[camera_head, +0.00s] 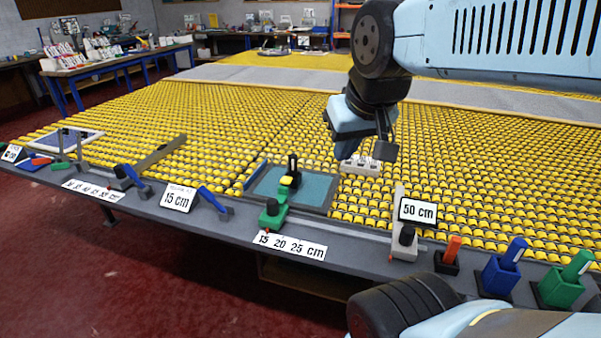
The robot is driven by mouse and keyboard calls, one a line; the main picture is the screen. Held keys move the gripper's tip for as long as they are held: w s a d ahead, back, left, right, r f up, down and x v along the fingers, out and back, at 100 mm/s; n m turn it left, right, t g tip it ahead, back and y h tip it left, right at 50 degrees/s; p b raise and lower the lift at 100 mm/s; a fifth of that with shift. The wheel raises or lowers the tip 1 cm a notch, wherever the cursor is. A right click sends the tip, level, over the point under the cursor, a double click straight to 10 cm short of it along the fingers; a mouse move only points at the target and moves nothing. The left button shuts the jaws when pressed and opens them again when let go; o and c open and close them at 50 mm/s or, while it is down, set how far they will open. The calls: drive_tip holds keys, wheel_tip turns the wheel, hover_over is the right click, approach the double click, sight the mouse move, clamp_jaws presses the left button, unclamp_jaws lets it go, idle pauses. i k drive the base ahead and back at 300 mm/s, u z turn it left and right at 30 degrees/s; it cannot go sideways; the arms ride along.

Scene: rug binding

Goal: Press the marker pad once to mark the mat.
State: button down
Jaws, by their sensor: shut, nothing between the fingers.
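A teal mat (314,190) lies in a dark frame at the table's front edge. A small black upright piece (292,165) with a yellow part (287,181) at its foot stands over the mat; I take it for the marker pad, but no label confirms this.
A white block (360,166) with several openings sits below my gripper. Orange, blue (502,275) and green (562,286) holders line the front edge. Yellow rollers (230,125) cover the table behind.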

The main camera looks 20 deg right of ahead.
sight(287, 180)
drive_tip(key=u, duration=1.25)
drive_tip(key=i, duration=0.1)
drive_tip(key=z, duration=2.95)
drive_tip(key=k, duration=1.1)
drive_tip(key=u, duration=3.7)
drive_tip(key=k, duration=0.1)
drive_tip(key=z, duration=2.1)
drive_tip(key=i, duration=1)
